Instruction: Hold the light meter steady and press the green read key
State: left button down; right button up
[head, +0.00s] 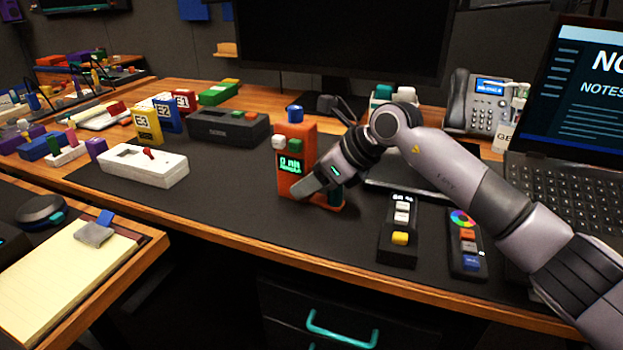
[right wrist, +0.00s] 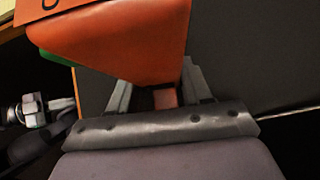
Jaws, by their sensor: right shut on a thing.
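The light meter (head: 297,165) is an orange upright box with a lit green display, standing on the dark desk mat in the head view. The green key (head: 295,145) is on its upper front, beside a white key (head: 278,142). A blue knob (head: 295,113) is on top. My right gripper (head: 318,188) is shut on the light meter at its lower right side, with one finger across the front. In the right wrist view, the orange body (right wrist: 120,40) fills the space above the fingers. My left gripper does not show in the head view.
A white box (head: 143,167) with a red switch and a dark grey box (head: 228,130) lie left of the meter. Two small remotes (head: 399,232) (head: 466,245) lie front right. A laptop (head: 570,190) is far right. The mat's front middle is clear.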

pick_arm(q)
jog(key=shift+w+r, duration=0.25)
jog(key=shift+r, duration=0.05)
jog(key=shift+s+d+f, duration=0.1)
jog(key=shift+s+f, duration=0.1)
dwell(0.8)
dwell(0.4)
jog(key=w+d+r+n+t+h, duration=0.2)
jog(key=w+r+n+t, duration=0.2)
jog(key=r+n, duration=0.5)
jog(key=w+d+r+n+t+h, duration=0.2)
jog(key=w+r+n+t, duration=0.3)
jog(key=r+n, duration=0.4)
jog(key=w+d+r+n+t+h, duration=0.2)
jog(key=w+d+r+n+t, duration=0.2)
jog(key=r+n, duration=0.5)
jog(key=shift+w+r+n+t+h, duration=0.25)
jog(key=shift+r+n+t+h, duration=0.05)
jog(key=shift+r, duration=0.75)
